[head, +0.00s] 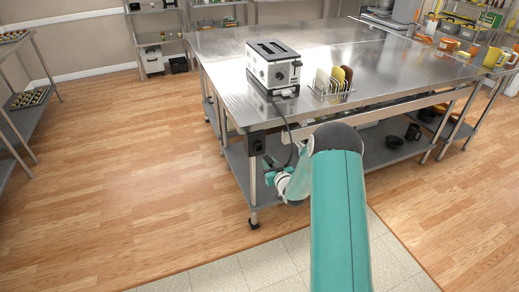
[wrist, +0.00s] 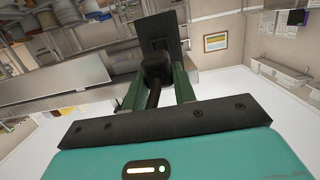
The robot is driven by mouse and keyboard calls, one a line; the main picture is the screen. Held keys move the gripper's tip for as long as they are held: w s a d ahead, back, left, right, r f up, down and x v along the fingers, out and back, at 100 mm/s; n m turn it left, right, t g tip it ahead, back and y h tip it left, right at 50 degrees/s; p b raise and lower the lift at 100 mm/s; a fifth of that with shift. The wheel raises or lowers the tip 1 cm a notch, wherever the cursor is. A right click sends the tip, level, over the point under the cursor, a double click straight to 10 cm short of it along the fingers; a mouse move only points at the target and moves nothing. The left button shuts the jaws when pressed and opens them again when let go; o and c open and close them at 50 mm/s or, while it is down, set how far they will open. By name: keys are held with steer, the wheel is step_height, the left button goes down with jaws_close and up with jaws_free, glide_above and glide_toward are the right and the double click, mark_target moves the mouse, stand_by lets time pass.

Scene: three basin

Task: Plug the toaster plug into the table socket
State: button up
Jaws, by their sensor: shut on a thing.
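The toaster (head: 274,66) stands on the steel table (head: 330,70) near its left front edge. Its black cord (head: 283,117) hangs over the front edge toward my gripper. The table socket is a black box (head: 257,143) at the table's front left corner, below the top; in the wrist view it is the dark panel (wrist: 163,32) past my fingertips. My gripper (wrist: 158,82) is shut on the black plug (wrist: 157,67), which lines up with the panel. I cannot tell whether it touches or is inserted. In the head view, my gripper (head: 268,165) is small, just below right of the socket.
The table's lower shelf (head: 385,152) holds dark pots and bowls. A side rack with trays (head: 28,98) stands at far left. The wooden floor left of the table is clear.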

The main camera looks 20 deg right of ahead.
mark_target(267, 158)
steer(key=shift+w+a, duration=0.1)
steer(key=shift+w, duration=2.6)
steer(key=shift+o, duration=1.1)
jaws_close()
steer(key=shift+w, duration=0.15)
steer(key=shift+w, duration=1.3)
